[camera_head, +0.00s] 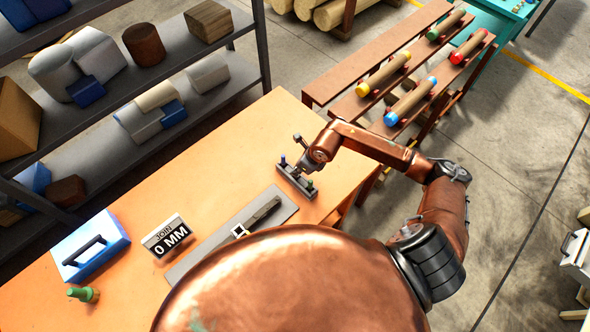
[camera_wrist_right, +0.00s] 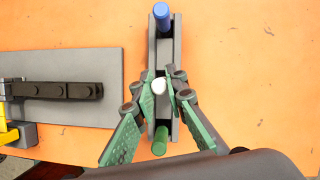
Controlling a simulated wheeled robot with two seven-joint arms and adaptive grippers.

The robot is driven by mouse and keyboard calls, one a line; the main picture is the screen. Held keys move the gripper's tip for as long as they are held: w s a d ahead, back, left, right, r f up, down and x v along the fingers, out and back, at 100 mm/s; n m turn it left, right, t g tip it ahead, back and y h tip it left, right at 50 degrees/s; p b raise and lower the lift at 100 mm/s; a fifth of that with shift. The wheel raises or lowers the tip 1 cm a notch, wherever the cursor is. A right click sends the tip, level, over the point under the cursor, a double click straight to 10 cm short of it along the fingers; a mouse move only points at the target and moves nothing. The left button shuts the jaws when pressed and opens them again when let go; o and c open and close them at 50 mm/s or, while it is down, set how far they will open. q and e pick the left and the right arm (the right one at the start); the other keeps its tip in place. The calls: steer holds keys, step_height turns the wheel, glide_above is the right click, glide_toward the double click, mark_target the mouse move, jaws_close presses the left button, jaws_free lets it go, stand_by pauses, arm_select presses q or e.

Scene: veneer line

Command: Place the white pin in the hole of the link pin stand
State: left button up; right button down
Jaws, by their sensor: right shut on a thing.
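The link pin stand (camera_head: 293,182) is a narrow dark grey bar on the orange table. It also shows in the right wrist view (camera_wrist_right: 178,50), running up the picture. A blue pin (camera_wrist_right: 161,16) stands at its far end and a green pin (camera_wrist_right: 160,140) at its near end. My right gripper (camera_wrist_right: 160,90) is over the middle of the stand, its green-padded fingers shut on the white pin (camera_wrist_right: 158,86). I see the pin's rounded top between the fingertips. Its lower end is hidden, so I cannot tell whether it is in the hole. My left gripper is out of view.
A grey plate (camera_head: 187,268) with a dark bar (camera_head: 262,212) lies left of the stand. Shelves (camera_head: 190,99) stand behind; a rack (camera_head: 400,75) stands right.

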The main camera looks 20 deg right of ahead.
steer(key=c, duration=1.9)
jaws_free()
steer(key=shift+w, duration=0.1)
steer(key=shift+c, duration=0.2)
steer(key=shift+r, duration=0.1)
steer(key=b+v, duration=0.1)
steer(key=v, duration=1)
steer(key=shift+r+b, duration=0.4)
